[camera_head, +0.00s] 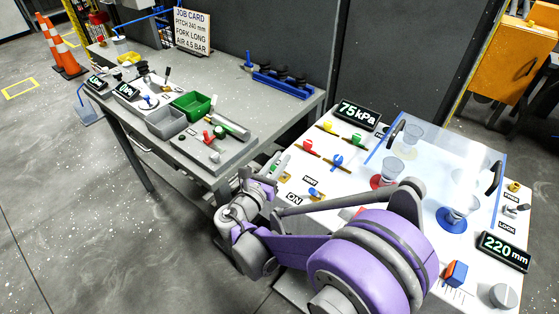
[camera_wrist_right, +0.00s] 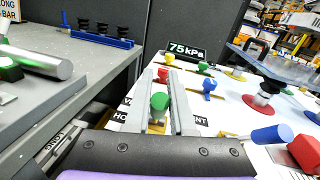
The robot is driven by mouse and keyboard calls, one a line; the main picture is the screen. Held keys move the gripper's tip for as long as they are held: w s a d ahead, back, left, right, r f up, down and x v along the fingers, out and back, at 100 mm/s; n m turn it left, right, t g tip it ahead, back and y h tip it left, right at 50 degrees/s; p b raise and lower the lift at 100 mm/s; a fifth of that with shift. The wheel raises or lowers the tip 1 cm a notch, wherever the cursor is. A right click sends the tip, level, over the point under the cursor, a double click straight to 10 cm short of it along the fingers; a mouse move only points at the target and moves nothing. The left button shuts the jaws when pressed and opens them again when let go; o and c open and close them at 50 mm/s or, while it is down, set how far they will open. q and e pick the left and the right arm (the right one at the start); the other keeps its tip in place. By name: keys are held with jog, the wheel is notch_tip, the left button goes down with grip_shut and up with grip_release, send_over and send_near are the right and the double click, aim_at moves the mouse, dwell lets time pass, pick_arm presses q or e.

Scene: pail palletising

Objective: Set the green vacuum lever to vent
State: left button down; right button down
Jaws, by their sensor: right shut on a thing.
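The green vacuum lever's knob (camera_wrist_right: 160,101) stands between the two fingers of my right gripper (camera_wrist_right: 164,88) in the right wrist view. The fingers are shut on the lever. Its brass base plate shows just below the knob. A partly covered label starting HO lies left of the fingers, and one ending NT lies right of them. In the head view my right gripper (camera_head: 277,166) is at the left edge of the white panel (camera_head: 335,178), and the lever is mostly hidden there. The lever's exact setting cannot be told. My left gripper is out of view.
A gauge (camera_head: 357,115) reads 75 kPa. Red (camera_head: 309,146), yellow (camera_head: 328,126) and blue (camera_head: 337,160) levers stand close to the right gripper. A clear cover (camera_head: 440,150) stands over cups at the right. A grey workbench (camera_head: 255,105) is on the left.

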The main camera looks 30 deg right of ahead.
dwell(0.3)
jog(key=shift+w+d+r+g+y+p, duration=0.15)
jog(key=shift+d+g+y+p, duration=0.25)
jog(key=shift+y+p, duration=0.2)
jog(key=shift+w+d+r+g+y+p, duration=0.15)
jog(key=shift+d+g+y+p, duration=0.25)
jog(key=shift+p, duration=0.3)
jog(key=shift+w+d+m+g+y+p, duration=0.25)
jog(key=shift+d+y+p, duration=0.3)
jog(key=shift+y, duration=0.35)
jog(key=shift+w+d+f+g+y+p, duration=0.15)
jog(key=shift+d+g+y+p, duration=0.1)
jog(key=shift+y, duration=0.15)
jog(key=shift+w+d+f+g+y+p, duration=0.1)
jog(key=shift+d+g+y, duration=0.15)
jog(key=shift+y, duration=0.15)
jog(key=y, duration=0.1)
jog(key=d+f+g+y, duration=0.1)
jog(key=y, duration=0.1)
jog(key=shift+w+d+f+m, duration=0.15)
jog(key=shift+w+d+m, duration=0.15)
jog(key=shift+m, duration=0.05)
jog(key=shift+w+d+f+g+y, duration=0.15)
jog(key=shift+d+f+g+y, duration=0.25)
jog(key=shift+y, duration=0.35)
jog(key=shift+w+d+f+g+y, duration=0.15)
jog(key=shift+f+g+y, duration=0.25)
jog(key=shift+y, duration=0.35)
jog(key=shift+s, duration=0.1)
